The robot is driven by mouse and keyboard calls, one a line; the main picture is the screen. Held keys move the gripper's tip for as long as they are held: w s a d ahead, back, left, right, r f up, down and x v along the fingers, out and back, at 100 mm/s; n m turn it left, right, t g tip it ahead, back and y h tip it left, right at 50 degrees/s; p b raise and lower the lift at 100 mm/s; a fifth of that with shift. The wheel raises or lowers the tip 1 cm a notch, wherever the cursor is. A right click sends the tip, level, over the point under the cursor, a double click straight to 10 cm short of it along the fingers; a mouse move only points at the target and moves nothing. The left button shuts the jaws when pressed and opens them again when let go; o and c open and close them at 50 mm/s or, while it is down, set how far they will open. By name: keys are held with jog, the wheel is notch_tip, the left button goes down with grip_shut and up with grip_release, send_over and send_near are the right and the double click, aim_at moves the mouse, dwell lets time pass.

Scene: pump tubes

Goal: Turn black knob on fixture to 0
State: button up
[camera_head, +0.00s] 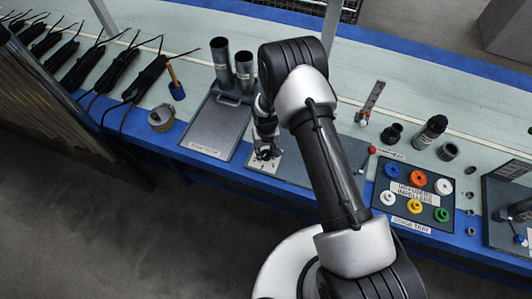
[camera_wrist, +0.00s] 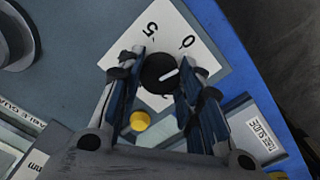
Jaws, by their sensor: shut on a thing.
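The black knob (camera_wrist: 157,72) sits on a white dial plate (camera_wrist: 172,38) on the fixture in the wrist view. Its white pointer line points right and slightly up. The printed "0" lies above right of the knob, and a "5" lies above it, so the pointer is not lined up with the "0". My gripper (camera_wrist: 161,83) has one finger on each side of the knob and is shut on it. In the head view my gripper (camera_head: 265,150) is low over the white plate (camera_head: 259,166), and the knob is mostly hidden there.
A yellow button (camera_wrist: 140,121) is close to the left finger. A grey tray (camera_head: 213,128) with two dark cylinders stands left of my gripper. A red-tipped lever (camera_head: 371,151) and a board of coloured rings (camera_head: 412,220) are to the right. The blue table edge is near.

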aim_at(266, 154)
jog(key=shift+n, duration=1.2)
jog(key=o, duration=1.1)
jog(key=shift+c, duration=0.2)
notch_tip(266, 154, up, 12)
